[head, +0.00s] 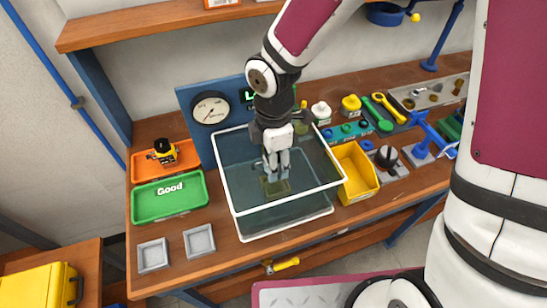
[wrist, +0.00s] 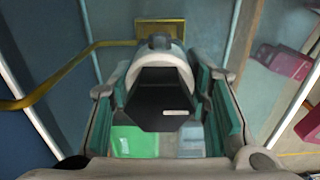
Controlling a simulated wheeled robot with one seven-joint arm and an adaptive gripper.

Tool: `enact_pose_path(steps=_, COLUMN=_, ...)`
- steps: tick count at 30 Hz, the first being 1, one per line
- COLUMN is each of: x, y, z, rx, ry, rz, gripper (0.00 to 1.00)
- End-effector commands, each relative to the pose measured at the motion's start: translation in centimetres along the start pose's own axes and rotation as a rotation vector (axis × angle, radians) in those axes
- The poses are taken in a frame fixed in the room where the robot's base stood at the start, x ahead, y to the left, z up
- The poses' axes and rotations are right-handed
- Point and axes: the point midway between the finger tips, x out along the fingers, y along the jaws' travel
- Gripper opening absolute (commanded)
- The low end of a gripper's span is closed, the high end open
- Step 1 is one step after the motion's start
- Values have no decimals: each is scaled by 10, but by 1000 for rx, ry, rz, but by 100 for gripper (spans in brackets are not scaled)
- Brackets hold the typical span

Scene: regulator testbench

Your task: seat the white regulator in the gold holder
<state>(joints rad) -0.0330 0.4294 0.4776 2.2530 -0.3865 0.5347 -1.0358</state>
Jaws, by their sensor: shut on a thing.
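My gripper (head: 277,172) points down inside the clear-walled tank (head: 232,190). In the wrist view its jaws (wrist: 165,108) are shut on a part with a rounded white top and a dark body, which I take as the white regulator (wrist: 165,77). In the head view the fingers mostly hide this part. The gold holder (head: 276,189) is low in the tank, just below the fingertips. It also shows in the wrist view (wrist: 160,25), beyond the held part. I cannot tell whether the regulator touches the holder.
The tank's pale rim surrounds the gripper. A gauge panel (head: 187,105) stands behind it. A green "Good" tray (head: 145,205) and an orange tray (head: 187,150) are left, a yellow bin (head: 363,183) right. A white-topped part (head: 321,109) stands behind. A gold pipe (wrist: 75,68) runs beside the holder.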

Motion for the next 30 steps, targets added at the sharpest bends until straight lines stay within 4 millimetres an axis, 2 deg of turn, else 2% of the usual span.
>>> enact_pose_path(steps=30, x=11, y=0, z=0, rx=-2, ry=-1, rz=0, gripper=0)
